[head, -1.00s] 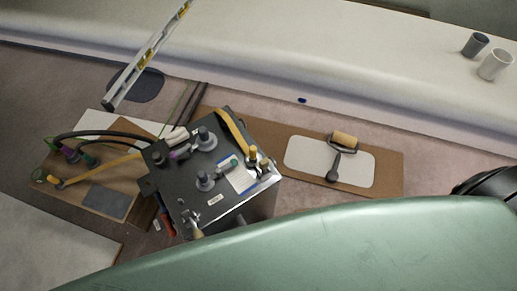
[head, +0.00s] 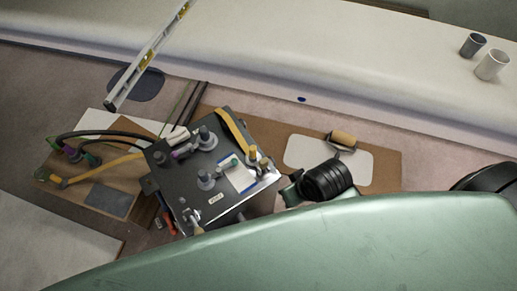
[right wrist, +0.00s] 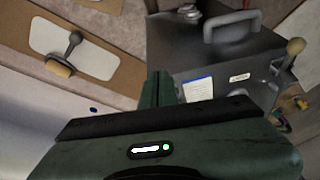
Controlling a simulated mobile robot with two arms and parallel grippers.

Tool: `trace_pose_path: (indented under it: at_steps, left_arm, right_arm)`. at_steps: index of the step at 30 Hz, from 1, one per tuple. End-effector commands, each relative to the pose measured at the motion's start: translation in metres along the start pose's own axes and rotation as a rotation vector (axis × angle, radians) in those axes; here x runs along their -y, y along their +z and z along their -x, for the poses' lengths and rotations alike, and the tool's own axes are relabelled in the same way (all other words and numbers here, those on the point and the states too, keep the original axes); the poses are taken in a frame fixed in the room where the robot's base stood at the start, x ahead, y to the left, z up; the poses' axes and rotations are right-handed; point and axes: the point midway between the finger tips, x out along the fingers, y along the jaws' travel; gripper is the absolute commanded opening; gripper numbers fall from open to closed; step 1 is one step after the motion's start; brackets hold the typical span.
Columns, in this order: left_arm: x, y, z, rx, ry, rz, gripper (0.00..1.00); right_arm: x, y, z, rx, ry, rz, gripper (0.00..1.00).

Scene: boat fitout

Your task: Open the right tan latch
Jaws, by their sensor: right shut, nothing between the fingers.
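A dark box (head: 188,178) with grey posts and knobs on top stands left of centre in the head view. At its right corner is a small tan-tipped part (head: 266,163), probably the right tan latch. Another latch with a tan knob (head: 197,230) is at its lower left; a tan-knobbed latch also shows in the right wrist view (right wrist: 294,47). My right gripper (head: 284,190) is beside the box's right corner, shut and empty. Its closed fingers (right wrist: 158,78) point at the box in the right wrist view and hide part of it. My left gripper is not in view.
A brown board (head: 388,172) with a white sheet and a roller (head: 342,140) lies right of the box. A wooden board (head: 60,188) with hoses lies left. Two cups (head: 492,65) stand on the pale ledge. The box has a grey handle (right wrist: 232,25).

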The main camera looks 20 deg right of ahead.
Motion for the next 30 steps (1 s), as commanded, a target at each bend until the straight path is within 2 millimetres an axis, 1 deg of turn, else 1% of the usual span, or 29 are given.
trace_pose_path:
  at_steps: [1, 5, 9, 15, 19, 21, 23, 26, 30]
  left_arm:
    - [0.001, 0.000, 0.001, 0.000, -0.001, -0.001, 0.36]
    - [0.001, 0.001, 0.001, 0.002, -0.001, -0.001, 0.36]
    - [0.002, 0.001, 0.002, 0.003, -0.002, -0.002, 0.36]
    - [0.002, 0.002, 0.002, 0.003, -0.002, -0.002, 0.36]
    - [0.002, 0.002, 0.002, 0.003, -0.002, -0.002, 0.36]
    - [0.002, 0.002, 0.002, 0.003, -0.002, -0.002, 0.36]
    - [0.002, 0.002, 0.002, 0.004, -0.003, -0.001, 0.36]
    - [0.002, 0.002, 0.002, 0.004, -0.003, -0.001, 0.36]
    - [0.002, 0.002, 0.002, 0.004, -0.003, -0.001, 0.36]
  right_arm:
    - [0.012, -0.016, 0.011, -0.014, -0.033, 0.014, 0.00]
    - [0.037, -0.035, 0.016, -0.004, -0.103, 0.043, 0.00]
    - [0.062, -0.053, 0.014, 0.021, -0.168, 0.079, 0.00]
    - [0.092, -0.081, 0.006, 0.082, -0.238, 0.145, 0.00]
    - [0.106, -0.102, -0.001, 0.161, -0.255, 0.195, 0.00]
    - [0.106, -0.116, -0.004, 0.225, -0.240, 0.219, 0.00]
    - [0.101, -0.129, -0.006, 0.285, -0.213, 0.229, 0.00]
    - [0.082, -0.150, -0.004, 0.379, -0.145, 0.216, 0.00]
    - [0.049, -0.178, 0.007, 0.471, -0.047, 0.160, 0.00]
